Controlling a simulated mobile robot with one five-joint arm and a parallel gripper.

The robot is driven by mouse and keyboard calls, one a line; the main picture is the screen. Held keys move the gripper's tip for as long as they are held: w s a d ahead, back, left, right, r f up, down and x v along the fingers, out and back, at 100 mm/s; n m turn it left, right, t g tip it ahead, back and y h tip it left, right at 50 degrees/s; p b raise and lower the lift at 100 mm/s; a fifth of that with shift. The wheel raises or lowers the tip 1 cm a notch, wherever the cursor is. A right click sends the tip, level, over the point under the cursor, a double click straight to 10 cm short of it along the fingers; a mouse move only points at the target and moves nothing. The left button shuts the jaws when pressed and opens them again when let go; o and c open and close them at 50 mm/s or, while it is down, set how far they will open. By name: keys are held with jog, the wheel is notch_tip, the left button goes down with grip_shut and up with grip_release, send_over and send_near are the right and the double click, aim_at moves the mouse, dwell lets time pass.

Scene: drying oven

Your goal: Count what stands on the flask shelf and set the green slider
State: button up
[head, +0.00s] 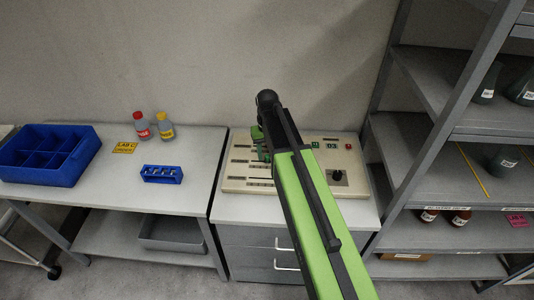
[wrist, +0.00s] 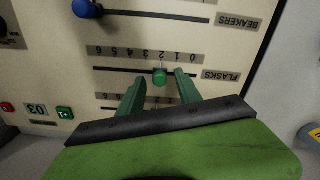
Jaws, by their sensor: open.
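The green slider (wrist: 160,76) sits on the track labelled FLASKS in the wrist view, where the scale appears upside down. It stands by the 2. My gripper (wrist: 158,92) is open, its two green fingers on either side just below the slider, with gaps showing. In the head view my gripper (head: 259,143) is over the left part of the control panel (head: 238,180). Dark conical flasks stand in the rack at right: two (head: 487,84) (head: 522,88) on an upper shelf and one (head: 501,160) on the shelf below. The right picture edge cuts this area off.
The blue slider (wrist: 87,8) is on the BEAKERS track. A black knob (head: 337,176) is on the panel's right side. A yellow strip (head: 472,170) crosses the middle rack shelf. Brown bottles (head: 460,217) stand lower. A blue tray (head: 47,155) and blue holder (head: 162,175) are on the left bench.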

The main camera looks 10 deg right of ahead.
notch_tip(320, 180, up, 17)
jog(key=p, duration=1.6)
jog(key=shift+f, duration=0.1)
jog(key=b, duration=0.5)
send_over(266, 165)
notch_tip(266, 165, down, 6)
jog(key=r, duration=0.1)
jog(key=s+f+b, duration=0.2)
jog(key=s, duration=0.2)
jog(key=s+a+f+b, duration=0.1)
jog(key=s+f+b, duration=0.1)
jog(key=s, duration=0.2)
jog(key=s+f+b, duration=0.3)
jog(key=s, duration=0.1)
jog(key=shift+a, duration=0.4)
jog(key=shift+s+r+p, duration=0.2)
jog(key=shift+p, duration=0.1)
